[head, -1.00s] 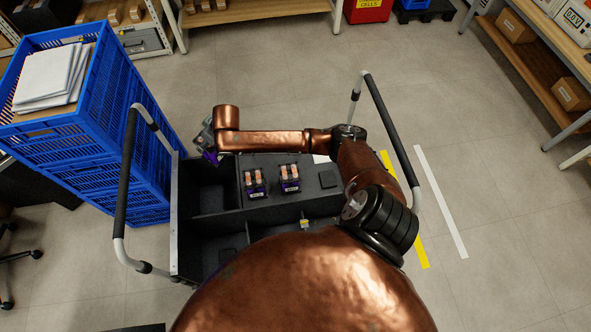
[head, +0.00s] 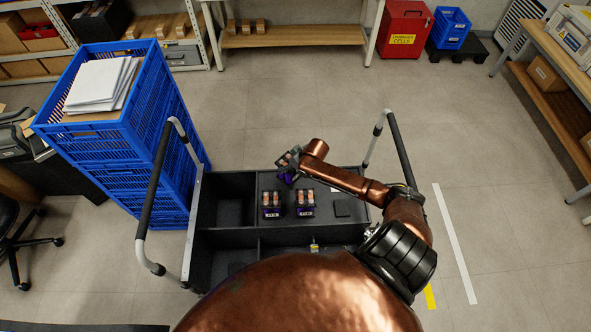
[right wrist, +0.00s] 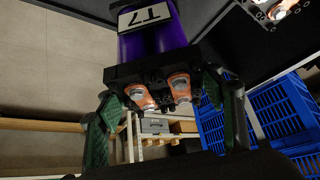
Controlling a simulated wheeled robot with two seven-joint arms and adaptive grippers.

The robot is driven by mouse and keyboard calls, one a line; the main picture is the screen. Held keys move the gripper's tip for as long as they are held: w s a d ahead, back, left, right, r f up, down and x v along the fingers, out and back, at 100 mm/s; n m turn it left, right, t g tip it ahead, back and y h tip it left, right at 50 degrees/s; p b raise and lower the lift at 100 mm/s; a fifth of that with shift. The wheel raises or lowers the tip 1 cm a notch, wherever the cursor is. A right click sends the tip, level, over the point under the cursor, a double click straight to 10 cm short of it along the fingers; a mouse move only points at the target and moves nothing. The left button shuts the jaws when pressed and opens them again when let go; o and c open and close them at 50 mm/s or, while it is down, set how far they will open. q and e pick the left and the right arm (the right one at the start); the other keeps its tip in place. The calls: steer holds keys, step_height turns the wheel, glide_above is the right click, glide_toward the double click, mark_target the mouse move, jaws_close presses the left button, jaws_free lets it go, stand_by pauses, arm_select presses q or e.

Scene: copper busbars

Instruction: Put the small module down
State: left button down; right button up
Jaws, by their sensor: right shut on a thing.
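My right gripper (head: 290,158) is shut on a small purple module (head: 287,179), held above the back edge of the black cart tray. In the right wrist view the module (right wrist: 150,42) sits between the green fingers (right wrist: 168,92); it has a white "T7" label and two copper terminals on a black end. Part of another module (right wrist: 276,10) shows at the wrist view's upper right. My left gripper is not in view.
Open compartments (head: 230,212) are at the tray's left. Cart handles (head: 160,185) rise on both sides. Stacked blue crates (head: 160,150) stand left. A small yellow-marked item (head: 314,246) is in front.

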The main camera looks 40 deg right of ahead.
steer(key=shift+w+f+b, duration=0.15)
steer(key=shift+f+b, duration=0.2)
steer(key=shift+f, duration=1.2)
steer(key=shift+w+f+b, duration=0.1)
steer(key=shift+f+b, duration=0.2)
steer(key=shift+f, duration=1.35)
steer(key=o, duration=2.1)
steer(key=shift+s+f, duration=0.2)
steer(key=shift+s, duration=0.05)
steer(key=shift+c, duration=0.2)
steer(key=p+v, duration=0.3)
steer(key=v, duration=0.9)
steer(key=shift+r, duration=0.2)
